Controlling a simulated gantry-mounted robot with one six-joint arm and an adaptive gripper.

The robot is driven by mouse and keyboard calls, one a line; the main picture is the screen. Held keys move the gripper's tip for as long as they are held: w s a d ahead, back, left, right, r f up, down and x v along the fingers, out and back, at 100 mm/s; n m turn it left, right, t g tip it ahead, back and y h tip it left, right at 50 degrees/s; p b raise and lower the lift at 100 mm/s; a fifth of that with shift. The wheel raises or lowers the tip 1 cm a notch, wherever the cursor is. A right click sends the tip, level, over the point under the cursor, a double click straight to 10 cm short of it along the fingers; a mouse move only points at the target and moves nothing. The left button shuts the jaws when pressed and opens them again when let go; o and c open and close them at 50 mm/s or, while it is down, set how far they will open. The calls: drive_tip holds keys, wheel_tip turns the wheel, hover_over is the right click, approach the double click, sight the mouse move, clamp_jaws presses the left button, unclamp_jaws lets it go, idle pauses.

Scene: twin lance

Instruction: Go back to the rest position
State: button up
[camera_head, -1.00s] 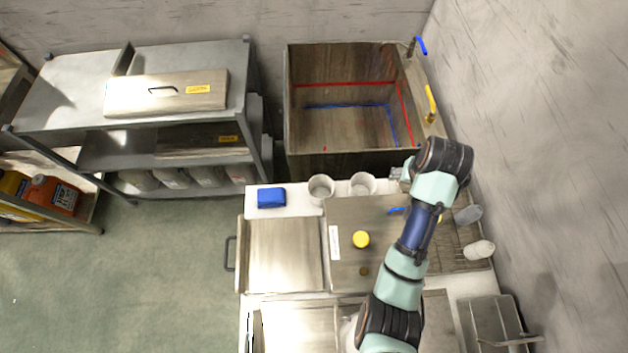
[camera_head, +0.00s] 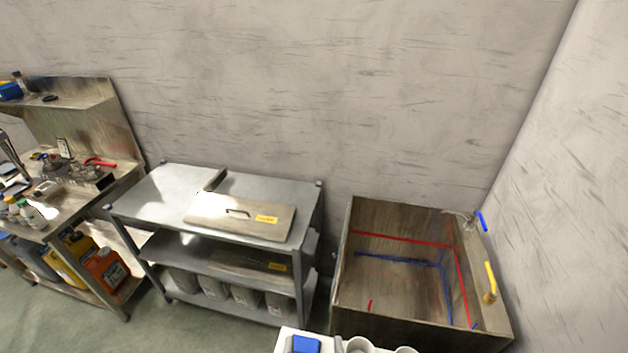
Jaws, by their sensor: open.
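Neither my arm nor my gripper shows in the head view now. The white work surface (camera_head: 287,343) shows only as a corner at the bottom edge. On it are a blue block (camera_head: 304,345) and the tops of two white cups, one whiter round rim (camera_head: 359,345) and a second rim (camera_head: 405,350), both cut off by the frame. The rest of that surface is out of view.
A deep sink (camera_head: 400,300) with red and blue lines inside stands at the right, with blue (camera_head: 482,221) and yellow (camera_head: 490,280) handles on its side. A metal shelf rack (camera_head: 160,200) holds a lidded panel (camera_head: 240,215). A cluttered bench (camera_head: 85,205) stands left.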

wheel_tip(320, 180, up, 20)
drive_tip(key=p, duration=1.6)
drive_tip(key=shift+f+p, duration=0.2)
drive_tip(key=shift+p, duration=0.15)
drive_tip(key=shift+d, duration=0.1)
